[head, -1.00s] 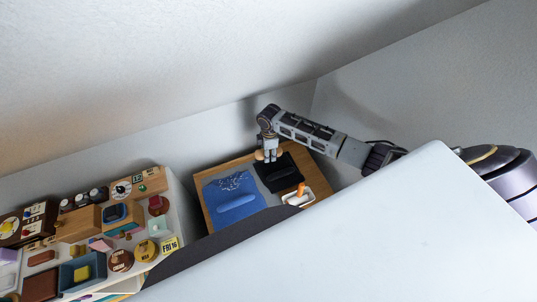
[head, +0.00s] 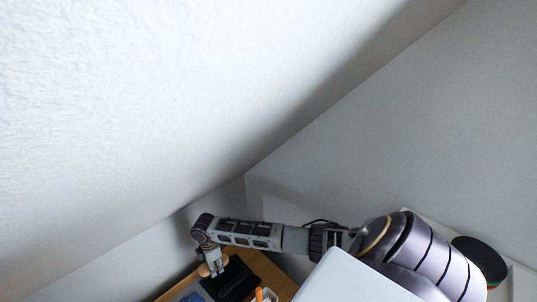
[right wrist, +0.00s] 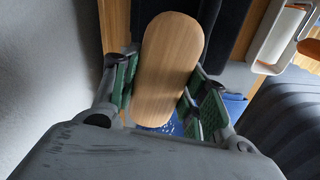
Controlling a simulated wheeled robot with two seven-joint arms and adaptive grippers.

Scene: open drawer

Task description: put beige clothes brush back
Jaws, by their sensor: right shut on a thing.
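The beige clothes brush (right wrist: 168,65) is a long, rounded wooden piece in the right wrist view. It lies between the green-padded fingers of my right gripper (right wrist: 160,95), which is shut on it. In the head view my right gripper (head: 212,268) points down at the back edge of the wooden drawer (head: 269,270), beside a dark folded item (head: 236,283). The brush is small there and partly covered by the fingers. I cannot tell whether it touches anything below. My left gripper is not in view.
A white tray (right wrist: 280,35) with an orange-handled thing (right wrist: 310,46) lies at the right in the wrist view. Blue cloth (right wrist: 236,105) shows below the fingers. A pale wall (right wrist: 45,60) is close on the left.

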